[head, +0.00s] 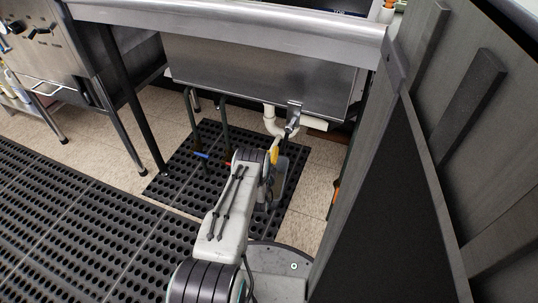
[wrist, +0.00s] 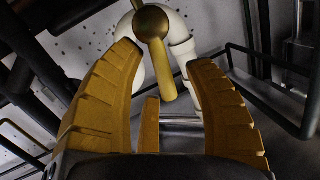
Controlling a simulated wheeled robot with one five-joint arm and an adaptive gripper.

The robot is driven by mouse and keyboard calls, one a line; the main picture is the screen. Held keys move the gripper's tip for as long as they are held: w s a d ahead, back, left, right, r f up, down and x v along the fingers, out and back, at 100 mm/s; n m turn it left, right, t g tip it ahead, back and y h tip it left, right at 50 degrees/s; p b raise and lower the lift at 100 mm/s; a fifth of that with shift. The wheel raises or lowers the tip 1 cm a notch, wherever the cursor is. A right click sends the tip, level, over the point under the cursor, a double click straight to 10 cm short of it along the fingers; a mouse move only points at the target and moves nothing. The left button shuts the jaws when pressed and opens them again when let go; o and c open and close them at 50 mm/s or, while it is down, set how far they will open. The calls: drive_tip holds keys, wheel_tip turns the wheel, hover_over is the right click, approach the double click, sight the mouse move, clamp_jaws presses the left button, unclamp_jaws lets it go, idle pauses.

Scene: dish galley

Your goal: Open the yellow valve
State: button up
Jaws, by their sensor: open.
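In the wrist view the yellow valve has a round hub (wrist: 152,22) and a short handle (wrist: 163,72) slanting down from it. The valve sits in front of white pipe. The handle's end lies in the gap between the fingertips; I see no clear contact. In the head view my gripper (head: 273,156) is low under the sink, mostly hidden by my arm, and the yellow valve cannot be told apart there.
A metal sink (head: 260,75) hangs above, with a white drain pipe (head: 270,118) beneath. A blue handle (head: 201,155) and a red handle (head: 227,162) are left of my arm. A grey panel (head: 385,200) stands close on the right. Black mats (head: 90,225) cover the floor at left.

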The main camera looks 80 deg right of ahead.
drive_tip(key=a+r, duration=0.1)
drive_tip(key=a, duration=1.1)
drive_tip(key=shift+w, duration=0.15)
idle(0.5)
drive_tip(key=shift+r, duration=0.1)
